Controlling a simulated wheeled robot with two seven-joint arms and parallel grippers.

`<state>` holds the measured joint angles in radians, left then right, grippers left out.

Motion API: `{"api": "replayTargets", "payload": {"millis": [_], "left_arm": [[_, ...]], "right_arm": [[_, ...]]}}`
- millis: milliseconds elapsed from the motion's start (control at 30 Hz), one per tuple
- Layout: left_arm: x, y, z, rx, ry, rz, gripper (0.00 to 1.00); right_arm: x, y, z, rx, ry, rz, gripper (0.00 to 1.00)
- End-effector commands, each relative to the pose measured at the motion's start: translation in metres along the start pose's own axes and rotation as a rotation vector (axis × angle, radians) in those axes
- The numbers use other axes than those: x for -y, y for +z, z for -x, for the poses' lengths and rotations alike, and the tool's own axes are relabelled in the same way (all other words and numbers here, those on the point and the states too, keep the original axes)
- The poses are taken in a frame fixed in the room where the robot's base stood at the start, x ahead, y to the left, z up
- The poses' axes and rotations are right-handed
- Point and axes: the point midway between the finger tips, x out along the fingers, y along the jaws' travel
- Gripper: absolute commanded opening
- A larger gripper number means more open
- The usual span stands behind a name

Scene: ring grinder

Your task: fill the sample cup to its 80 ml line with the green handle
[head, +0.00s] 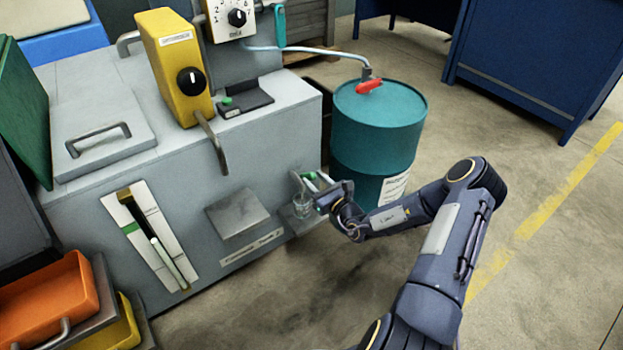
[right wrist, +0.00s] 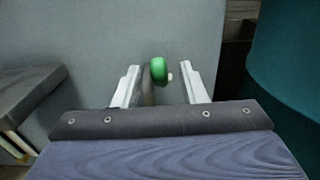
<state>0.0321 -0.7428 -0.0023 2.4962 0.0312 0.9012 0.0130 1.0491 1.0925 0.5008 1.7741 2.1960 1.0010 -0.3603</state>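The green handle (right wrist: 159,70) shows between the two pale fingers of my right gripper (right wrist: 160,84) in the right wrist view. The fingers are apart, with a gap on each side of the handle. In the head view the handle (head: 309,176) is small, at the right end of the grey machine, with my right gripper (head: 324,190) close beside it. The clear sample cup (head: 302,206) stands below the handle's bent grey spout, close to the gripper. Its 80 ml line and liquid level are too small to tell. My left gripper is not in view.
A teal drum (head: 380,125) with a red lever (head: 369,86) stands right behind my gripper. The grey machine (head: 275,120) carries a yellow box (head: 174,65) with a black knob. Orange and yellow bins sit at lower left. The floor at right is clear.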

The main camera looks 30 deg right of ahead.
Motion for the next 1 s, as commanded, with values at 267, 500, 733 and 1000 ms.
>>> {"api": "replayTargets", "payload": {"millis": [267, 500, 733, 1000], "left_arm": [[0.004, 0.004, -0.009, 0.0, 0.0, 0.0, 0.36], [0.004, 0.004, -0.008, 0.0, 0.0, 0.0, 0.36], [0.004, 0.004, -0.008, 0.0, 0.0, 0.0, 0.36], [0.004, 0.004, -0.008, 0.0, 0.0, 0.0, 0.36]], "right_arm": [[-0.001, -0.001, -0.026, 0.0, 0.001, 0.0, 0.38], [0.0, 0.0, -0.027, -0.001, 0.001, 0.0, 0.38], [0.0, 0.0, -0.027, -0.001, 0.002, 0.0, 0.11], [0.0, 0.0, -0.027, -0.001, 0.002, 0.0, 0.0]]}}
